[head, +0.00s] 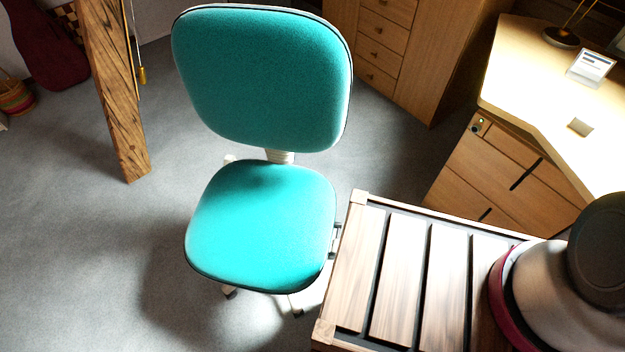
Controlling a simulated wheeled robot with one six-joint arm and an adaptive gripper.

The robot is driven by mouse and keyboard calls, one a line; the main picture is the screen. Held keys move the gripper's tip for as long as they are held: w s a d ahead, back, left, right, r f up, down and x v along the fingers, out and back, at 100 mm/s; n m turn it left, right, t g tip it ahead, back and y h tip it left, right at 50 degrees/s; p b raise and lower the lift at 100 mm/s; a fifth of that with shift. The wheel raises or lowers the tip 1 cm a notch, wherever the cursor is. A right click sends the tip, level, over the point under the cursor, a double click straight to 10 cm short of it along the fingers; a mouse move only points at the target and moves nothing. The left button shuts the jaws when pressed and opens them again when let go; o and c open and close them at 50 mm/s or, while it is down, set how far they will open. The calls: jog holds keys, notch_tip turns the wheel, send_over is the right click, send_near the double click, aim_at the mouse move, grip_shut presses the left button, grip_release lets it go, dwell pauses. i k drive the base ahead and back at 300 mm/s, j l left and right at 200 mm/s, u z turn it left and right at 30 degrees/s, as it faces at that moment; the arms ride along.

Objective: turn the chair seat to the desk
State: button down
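The chair has a teal padded seat (262,225) and a tall teal backrest (262,78), joined by a pale stem. The backrest stands on the far side, so the seat's front faces the near side of the picture, not the desk. Parts of the light feet show under the seat; the rest of the base is hidden. The desk (515,75) has a pale, brightly lit top and stands to the right, apart from the chair. My gripper is not in view.
A drawer unit (485,185) is under the desk. A wooden cabinet (380,45) stands behind the chair. A slanting timber post (115,95) is at the left. A striped basket (15,95) sits at the far left. Grey carpet (90,240) is clear left of the chair.

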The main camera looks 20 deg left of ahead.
aim_at(260, 225)
jog(key=k+l+u, duration=0.1)
jog(key=u, duration=0.35)
jog(key=l+u, duration=0.15)
jog(key=u, duration=0.25)
jog(key=i+l+u, duration=0.1)
jog(key=u, duration=0.3)
jog(key=l, duration=0.1)
